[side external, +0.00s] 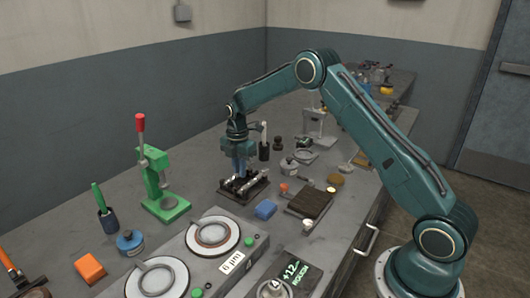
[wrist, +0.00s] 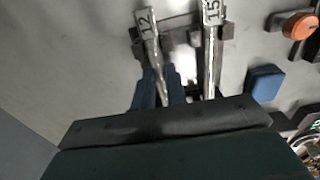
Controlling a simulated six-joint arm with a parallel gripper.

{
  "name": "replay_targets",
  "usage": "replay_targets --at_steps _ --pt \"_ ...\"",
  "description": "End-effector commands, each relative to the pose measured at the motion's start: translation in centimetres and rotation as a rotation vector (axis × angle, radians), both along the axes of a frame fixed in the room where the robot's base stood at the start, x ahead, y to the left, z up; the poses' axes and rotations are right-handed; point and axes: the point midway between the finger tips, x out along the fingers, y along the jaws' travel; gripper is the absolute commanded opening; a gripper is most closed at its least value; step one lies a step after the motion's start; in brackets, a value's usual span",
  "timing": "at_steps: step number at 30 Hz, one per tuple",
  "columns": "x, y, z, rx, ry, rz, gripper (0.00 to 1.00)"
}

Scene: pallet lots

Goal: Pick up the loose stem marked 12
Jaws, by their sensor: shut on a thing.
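The stem marked 12 (wrist: 147,24) is a slim metal bar with a square numbered head, seen in the wrist view. My gripper (wrist: 160,90) has its blue fingers on both sides of the stem's shaft and is shut on it. A second stem, marked 15 (wrist: 211,55), lies to its right, apart from the fingers. In the side view my gripper (side external: 240,174) points down at the dark stem rack (side external: 262,184) on the bench. The stem 12 still appears at the rack; whether it touches the rack I cannot tell. Its lower end is hidden by my gripper.
A blue block (side external: 265,209) sits close to the rack, also seen in the wrist view (wrist: 265,82). A green press (side external: 165,205) with a red knob stands to the left. A dark tray (side external: 310,203) lies to the right. The bench behind the press is clear.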

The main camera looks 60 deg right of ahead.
Motion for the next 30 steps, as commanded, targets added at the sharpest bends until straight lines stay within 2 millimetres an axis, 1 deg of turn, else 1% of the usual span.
replay_targets --at_steps 5,11,17,24,30 --pt "0.1 0.0 1.0 -0.001 -0.003 0.000 0.00" --pt "0.1 0.0 3.5 -0.001 -0.006 0.000 0.00" --pt "0.1 0.0 7.3 -0.001 -0.007 0.000 0.00" --pt "0.1 0.0 12.6 -0.001 -0.007 0.000 0.00" --pt "0.1 0.0 16.4 -0.001 -0.006 0.000 0.00"
